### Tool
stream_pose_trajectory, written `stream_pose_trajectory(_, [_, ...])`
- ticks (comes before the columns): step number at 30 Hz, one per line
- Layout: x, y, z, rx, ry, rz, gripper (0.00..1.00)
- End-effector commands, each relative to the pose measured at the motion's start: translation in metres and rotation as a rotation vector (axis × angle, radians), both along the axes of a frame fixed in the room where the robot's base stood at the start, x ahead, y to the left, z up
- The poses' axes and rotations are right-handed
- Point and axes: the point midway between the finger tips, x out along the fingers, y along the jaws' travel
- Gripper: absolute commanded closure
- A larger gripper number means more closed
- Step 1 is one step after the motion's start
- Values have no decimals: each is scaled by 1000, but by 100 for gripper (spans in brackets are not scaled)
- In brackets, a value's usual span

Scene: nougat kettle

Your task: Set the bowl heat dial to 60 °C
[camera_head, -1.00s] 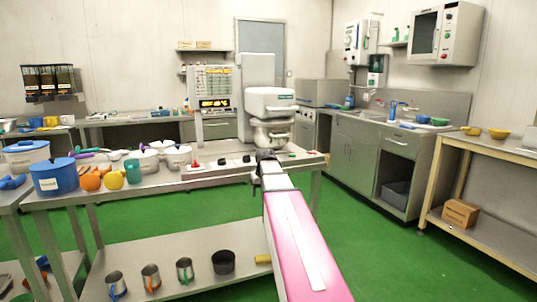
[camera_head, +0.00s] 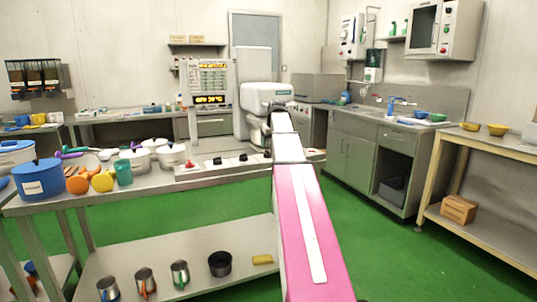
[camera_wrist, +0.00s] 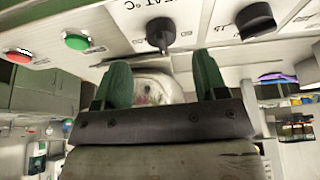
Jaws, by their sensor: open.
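The control panel (camera_wrist: 205,28) fills the top of the wrist view, its lettering upside down. A black dial (camera_wrist: 160,34) there sits by lettering that looks like "HEAT °C"; its setting is too unclear to read. A second black dial (camera_wrist: 256,20) is to its right. My gripper (camera_wrist: 162,72) is open and empty, its green fingers just below the heat dial in the picture, apart from it. In the head view the panel (camera_head: 212,169) shows small black knobs, and my arm hides part of it. The amber display (camera_head: 209,99) seems to read 20 °C.
Green (camera_wrist: 76,40) and red (camera_wrist: 18,55) buttons sit left of the dial in the wrist view. The kettle machine (camera_head: 262,97) stands behind the panel. White pots (camera_head: 171,157), a blue pot (camera_head: 42,180) and a green cup (camera_head: 123,173) crowd the bench's left.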

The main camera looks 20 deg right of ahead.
Motion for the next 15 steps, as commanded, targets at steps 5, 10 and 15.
stream_pose_trajectory(5, [13, 0, -30, 0, 2, 0, 34])
stream_pose_trajectory(10, [21, 1, -50, 0, 1, -1, 34])
stream_pose_trajectory(15, [25, 1, -60, 0, 0, -1, 34])
